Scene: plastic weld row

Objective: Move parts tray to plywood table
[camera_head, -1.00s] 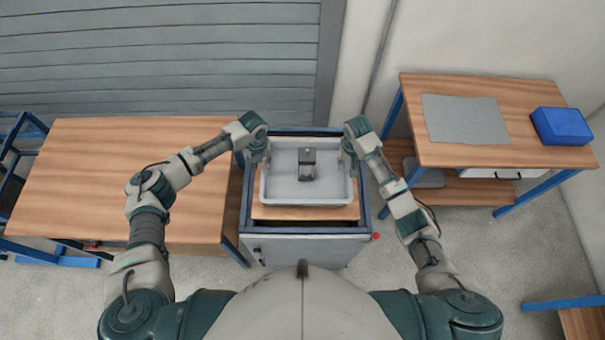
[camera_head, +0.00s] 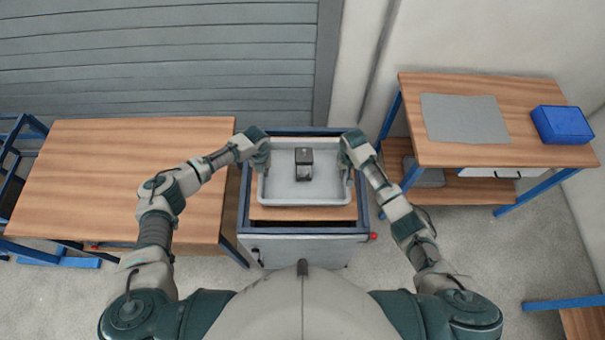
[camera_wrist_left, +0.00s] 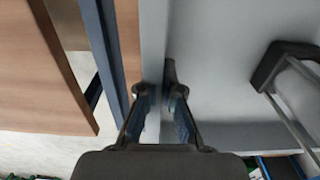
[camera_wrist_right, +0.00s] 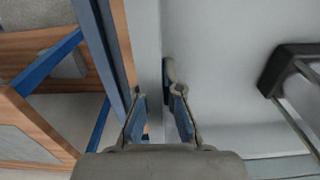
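The parts tray (camera_head: 305,200) is a shallow light-grey tray on a blue-framed cart in front of me. A small dark block-like part (camera_head: 304,164) sits inside it, and its edge shows in both wrist views. My left gripper (camera_head: 263,166) is at the tray's left wall; in the left wrist view its fingers (camera_wrist_left: 160,97) stand on either side of that wall. My right gripper (camera_head: 346,166) is at the right wall; its fingers (camera_wrist_right: 160,97) straddle it. Both look open with a small gap, and contact is hard to see. The plywood table may be either wood-topped table.
A wide wood-topped table (camera_head: 125,180) stands left of the cart (camera_head: 308,247). At right, another wooden table (camera_head: 480,153) bears a grey mat (camera_head: 465,119) and a blue box (camera_head: 562,125). A grey shutter and wall close the back. The left tabletop is clear.

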